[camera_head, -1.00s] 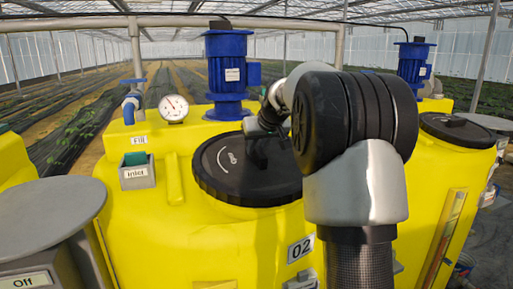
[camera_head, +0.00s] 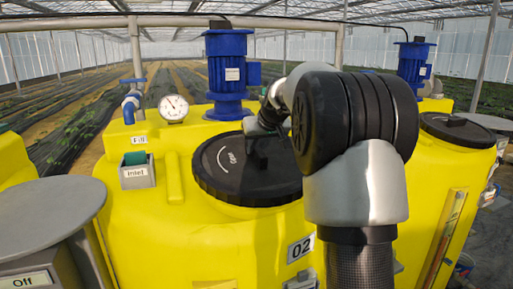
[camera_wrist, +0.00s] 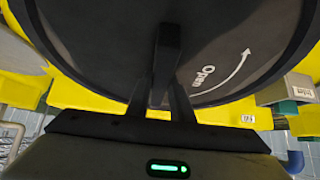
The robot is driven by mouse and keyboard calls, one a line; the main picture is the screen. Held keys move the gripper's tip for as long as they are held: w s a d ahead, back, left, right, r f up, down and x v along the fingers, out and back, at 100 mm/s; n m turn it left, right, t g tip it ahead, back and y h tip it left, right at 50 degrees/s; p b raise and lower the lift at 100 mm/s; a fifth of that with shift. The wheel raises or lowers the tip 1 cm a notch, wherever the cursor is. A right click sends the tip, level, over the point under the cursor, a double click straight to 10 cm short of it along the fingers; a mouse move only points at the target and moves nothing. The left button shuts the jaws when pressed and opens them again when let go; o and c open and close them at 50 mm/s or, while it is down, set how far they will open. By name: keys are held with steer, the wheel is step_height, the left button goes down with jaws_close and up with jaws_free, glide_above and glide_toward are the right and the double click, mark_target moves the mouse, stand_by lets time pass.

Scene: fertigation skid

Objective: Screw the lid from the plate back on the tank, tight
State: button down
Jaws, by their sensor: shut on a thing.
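The black round lid (camera_head: 247,185) lies level over the top opening of the yellow tank (camera_head: 215,245) marked 02. It has a white curved arrow, the word Open and a raised grip bar. My gripper (camera_head: 262,132) is over the lid, partly hidden by my arm in the head view. In the wrist view, my gripper's fingers (camera_wrist: 160,95) are shut on the grip bar of the lid (camera_wrist: 100,40). The thread under the lid is hidden, so how tight it sits cannot be told.
A blue motor (camera_head: 228,75) stands behind the lid, close to my wrist. A pressure gauge (camera_head: 173,108), a blue valve (camera_head: 132,103) and a grey Inlet box (camera_head: 137,172) are on the left. A second black-lidded tank (camera_head: 458,130) is at right. A grey round top (camera_head: 45,215) is at front left.

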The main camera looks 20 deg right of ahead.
steer(key=shift+w+f+b, duration=0.1)
steer(key=shift+f+b, duration=0.2)
steer(key=shift+b, duration=0.05)
steer(key=shift+w+f+b, duration=0.1)
steer(key=shift+f+b, duration=0.45)
steer(key=shift+f, duration=0.1)
stand_by(1.0)
steer(key=c, duration=1.5)
jaws_free()
steer(key=shift+o, duration=1)
steer(key=shift+f, duration=0.3)
steer(key=shift+o, duration=0.7)
steer(key=shift+r, duration=0.1)
